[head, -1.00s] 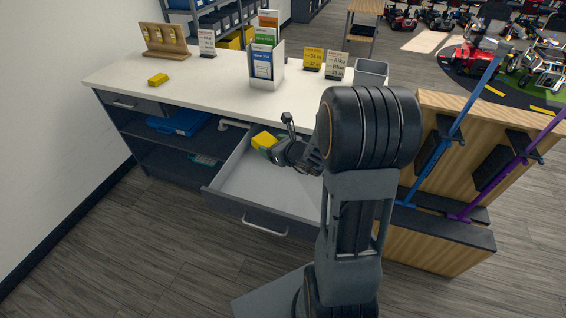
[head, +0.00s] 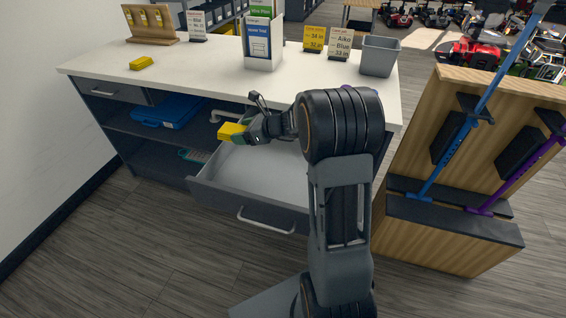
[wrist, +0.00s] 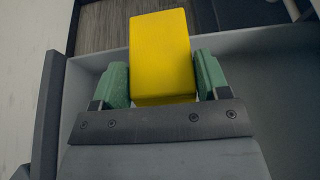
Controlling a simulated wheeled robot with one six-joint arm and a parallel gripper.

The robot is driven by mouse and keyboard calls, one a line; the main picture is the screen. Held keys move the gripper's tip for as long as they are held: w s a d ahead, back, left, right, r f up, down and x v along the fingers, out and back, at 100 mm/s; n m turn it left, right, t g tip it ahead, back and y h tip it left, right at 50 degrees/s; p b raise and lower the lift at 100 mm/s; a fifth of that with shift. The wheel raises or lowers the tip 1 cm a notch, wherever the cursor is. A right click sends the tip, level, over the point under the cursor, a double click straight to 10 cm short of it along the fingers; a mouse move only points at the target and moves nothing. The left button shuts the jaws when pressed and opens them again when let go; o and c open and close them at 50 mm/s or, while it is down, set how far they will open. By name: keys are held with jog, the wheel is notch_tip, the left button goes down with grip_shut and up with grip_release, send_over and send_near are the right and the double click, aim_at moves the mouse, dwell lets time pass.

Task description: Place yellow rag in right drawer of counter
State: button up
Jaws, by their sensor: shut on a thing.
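A yellow rag, folded into a block, (head: 231,131) is held in my gripper (head: 243,134), over the left part of the open right drawer (head: 270,177). In the wrist view the rag (wrist: 160,55) sits between the two green fingertips (wrist: 162,82), which are shut on it. The drawer's grey wall (wrist: 255,40) shows behind and below the rag. The drawer is pulled out of the white-topped counter (head: 200,62), and the part of it that shows is empty. My arm hides its right side. A second yellow folded block (head: 141,63) lies on the counter top at left.
Card holders (head: 262,45), price signs (head: 314,38) and a grey bin (head: 379,55) stand on the counter. A blue case (head: 168,112) lies on the open shelf left of the drawer. A wooden stand with canes (head: 455,160) is close on the right.

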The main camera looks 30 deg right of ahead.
jog(key=s+d+f, duration=0.2)
jog(key=s+d, duration=0.1)
jog(key=d, duration=0.1)
send_over(277, 166)
jog(key=f, duration=0.5)
jog(key=shift+w+a, duration=0.15)
jog(key=shift+a, duration=0.25)
jog(key=shift+s+d+f, duration=0.2)
jog(key=shift+d+f, duration=0.1)
jog(key=shift+f, duration=0.2)
jog(key=shift+s+d+f+b, duration=0.1)
jog(key=shift+f+b, duration=0.3)
jog(key=shift+f, duration=1.25)
jog(key=shift+f, duration=0.25)
jog(key=o, duration=0.9)
jog(key=shift+r, duration=0.1)
